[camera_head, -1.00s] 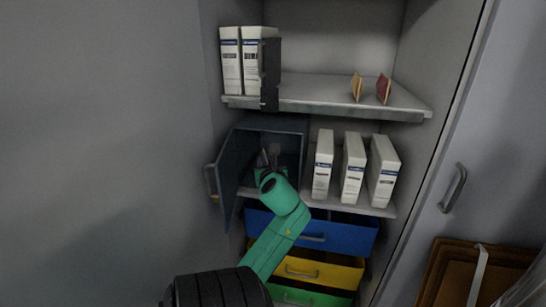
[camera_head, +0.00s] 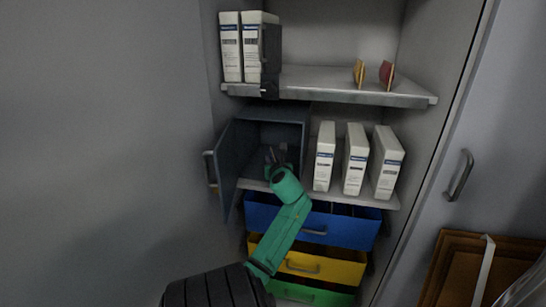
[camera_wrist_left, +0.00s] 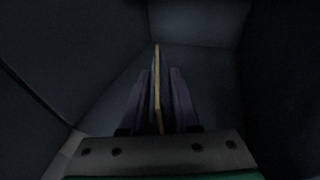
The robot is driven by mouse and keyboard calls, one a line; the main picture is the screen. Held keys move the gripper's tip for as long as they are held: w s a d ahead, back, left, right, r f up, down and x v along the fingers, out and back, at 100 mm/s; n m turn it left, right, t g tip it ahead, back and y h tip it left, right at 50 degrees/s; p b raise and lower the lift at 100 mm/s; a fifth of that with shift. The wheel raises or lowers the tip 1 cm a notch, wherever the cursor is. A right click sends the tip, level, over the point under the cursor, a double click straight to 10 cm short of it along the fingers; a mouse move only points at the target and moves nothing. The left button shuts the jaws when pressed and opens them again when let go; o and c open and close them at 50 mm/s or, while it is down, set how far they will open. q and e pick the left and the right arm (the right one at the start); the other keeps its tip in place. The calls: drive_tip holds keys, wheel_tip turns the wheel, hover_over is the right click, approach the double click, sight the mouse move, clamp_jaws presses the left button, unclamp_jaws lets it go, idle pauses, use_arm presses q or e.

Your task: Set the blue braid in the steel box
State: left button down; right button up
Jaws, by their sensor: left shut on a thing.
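The steel box (camera_head: 272,114) is a dark grey box on the middle shelf. Its door (camera_head: 236,166) stands open to the left. My left gripper (camera_head: 277,155) is inside the box opening, and its green arm comes up from below. In the left wrist view the gripper (camera_wrist_left: 158,80) is shut on a thin, upright, flat thing with a pale yellowish edge (camera_wrist_left: 157,85), which I take to be the blue braid. Its cover colour is too dark to tell. The dark box walls surround it. My right gripper is not in view.
White binders (camera_head: 355,158) stand right of the box. Blue (camera_head: 330,228), yellow (camera_head: 310,264) and green (camera_head: 300,292) drawers are below. A brown framed panel (camera_head: 455,270) leans at right.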

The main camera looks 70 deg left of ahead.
use_arm(q)
drive_tip(key=c, duration=0.6)
unclamp_jaws()
drive_tip(key=shift+f, duration=0.1)
drive_tip(key=shift+c, duration=0.2)
drive_tip(key=shift+d+r, duration=0.25)
drive_tip(key=shift+d, duration=0.15)
drive_tip(key=p+v, duration=0.2)
drive_tip(key=v, duration=0.9)
drive_tip(key=shift+s, duration=0.2)
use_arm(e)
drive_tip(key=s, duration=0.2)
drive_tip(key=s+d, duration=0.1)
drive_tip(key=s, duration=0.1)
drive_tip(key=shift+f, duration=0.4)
use_arm(q)
drive_tip(key=shift+d, duration=0.1)
